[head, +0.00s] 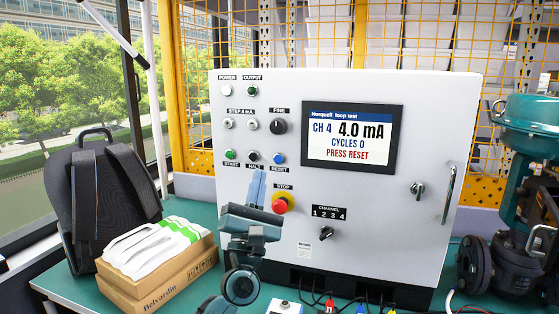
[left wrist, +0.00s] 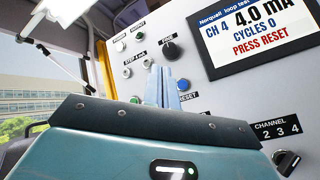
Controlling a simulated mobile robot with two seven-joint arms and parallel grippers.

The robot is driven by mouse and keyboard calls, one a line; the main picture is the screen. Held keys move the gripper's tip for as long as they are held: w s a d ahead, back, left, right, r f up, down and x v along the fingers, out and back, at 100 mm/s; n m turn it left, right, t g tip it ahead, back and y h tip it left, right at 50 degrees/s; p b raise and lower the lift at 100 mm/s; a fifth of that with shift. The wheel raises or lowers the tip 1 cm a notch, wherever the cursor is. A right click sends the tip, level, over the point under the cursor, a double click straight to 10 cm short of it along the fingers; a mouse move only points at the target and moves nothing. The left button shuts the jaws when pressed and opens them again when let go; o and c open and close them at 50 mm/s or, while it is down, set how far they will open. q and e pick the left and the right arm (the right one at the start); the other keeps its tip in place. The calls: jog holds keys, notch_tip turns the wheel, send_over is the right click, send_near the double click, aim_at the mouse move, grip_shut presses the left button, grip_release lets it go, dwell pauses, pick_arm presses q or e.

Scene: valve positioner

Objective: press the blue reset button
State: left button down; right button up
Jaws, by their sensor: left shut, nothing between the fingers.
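The blue reset button (head: 278,159) is on the front of a light grey panel (head: 390,230), above its RESET label and right of the black HALT button (head: 253,157). In the left wrist view the blue button (left wrist: 184,84) shows just right of the fingertips. My left gripper (head: 257,178) is shut and empty, its fingers pointing up toward the panel, below and left of the reset button in the picture. In the left wrist view its closed fingers (left wrist: 158,85) overlap the panel's button area. I cannot tell the exact gap to the panel. My right gripper is not in view.
A red stop button (head: 280,206) on a yellow ring lies just right of my left gripper. The screen (head: 351,136) reads PRESS RESET. A cardboard box (head: 158,281) and black backpack (head: 102,195) stand left. A teal valve (head: 525,190) stands right.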

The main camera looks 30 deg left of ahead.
aim_at(279, 159)
pick_arm(q)
jog(key=w+b, duration=0.1)
jog(key=w, duration=0.2)
jog(key=w+a+b, duration=0.1)
jog(key=w, duration=0.1)
jog(key=w+a+b, duration=0.1)
jog(key=w+b, duration=0.1)
jog(key=w, duration=0.1)
jog(key=shift+w, duration=0.3)
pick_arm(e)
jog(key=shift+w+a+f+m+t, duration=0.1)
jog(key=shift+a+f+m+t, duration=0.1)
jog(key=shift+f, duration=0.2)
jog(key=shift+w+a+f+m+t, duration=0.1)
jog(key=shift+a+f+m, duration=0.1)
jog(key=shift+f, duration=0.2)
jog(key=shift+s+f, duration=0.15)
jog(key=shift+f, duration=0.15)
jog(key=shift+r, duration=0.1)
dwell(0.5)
pick_arm(q)
jog(key=shift+f, duration=0.1)
jog(key=shift+w+a+b, duration=0.1)
jog(key=shift+w+b, duration=0.3)
jog(key=shift+b, duration=0.1)
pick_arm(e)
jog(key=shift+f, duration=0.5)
